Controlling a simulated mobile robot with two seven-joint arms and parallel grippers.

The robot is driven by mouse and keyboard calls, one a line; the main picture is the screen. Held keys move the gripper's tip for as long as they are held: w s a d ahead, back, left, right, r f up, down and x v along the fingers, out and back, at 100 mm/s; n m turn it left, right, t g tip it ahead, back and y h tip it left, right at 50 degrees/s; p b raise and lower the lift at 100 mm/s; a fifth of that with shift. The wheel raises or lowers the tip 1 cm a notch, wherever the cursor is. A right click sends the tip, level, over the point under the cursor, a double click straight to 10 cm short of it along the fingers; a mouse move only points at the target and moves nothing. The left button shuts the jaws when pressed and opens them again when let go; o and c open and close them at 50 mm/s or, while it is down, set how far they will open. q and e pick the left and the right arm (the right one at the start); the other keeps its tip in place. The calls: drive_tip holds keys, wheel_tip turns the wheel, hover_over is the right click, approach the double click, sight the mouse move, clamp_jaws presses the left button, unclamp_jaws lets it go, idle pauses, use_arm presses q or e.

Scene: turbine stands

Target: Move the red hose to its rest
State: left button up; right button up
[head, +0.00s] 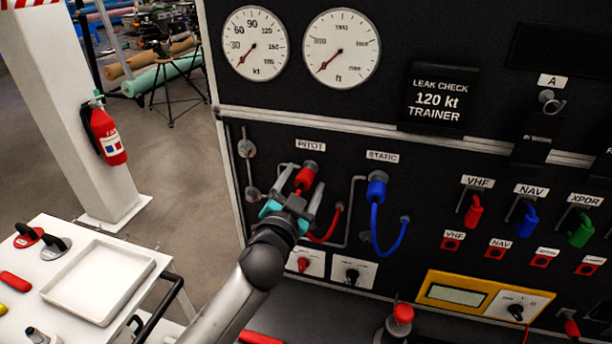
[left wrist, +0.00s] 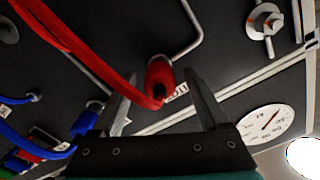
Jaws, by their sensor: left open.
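The red hose has a red end fitting (head: 306,177) at the port under the PITOT label. Its thin red tube (head: 328,232) loops down to a lower red fitting on the black panel. My left gripper (head: 301,185) is open, with its fingers on either side of the red end fitting. In the left wrist view, the red end fitting (left wrist: 159,77) lies between the two open fingers (left wrist: 155,88), with gaps visible. The red tube crosses the upper left there. I cannot tell which panel part is the rest. My right gripper is not in view.
A blue hose (head: 376,191) hangs under the STATIC label, close to the right. Metal fittings (head: 247,148) and a bent pipe (head: 353,205) stand out from the panel. A white table with a tray (head: 98,283) is at the lower left.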

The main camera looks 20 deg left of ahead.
use_arm(q)
drive_tip(key=shift+c, duration=0.3)
idle(0.5)
clamp_jaws()
idle(0.5)
idle(0.7)
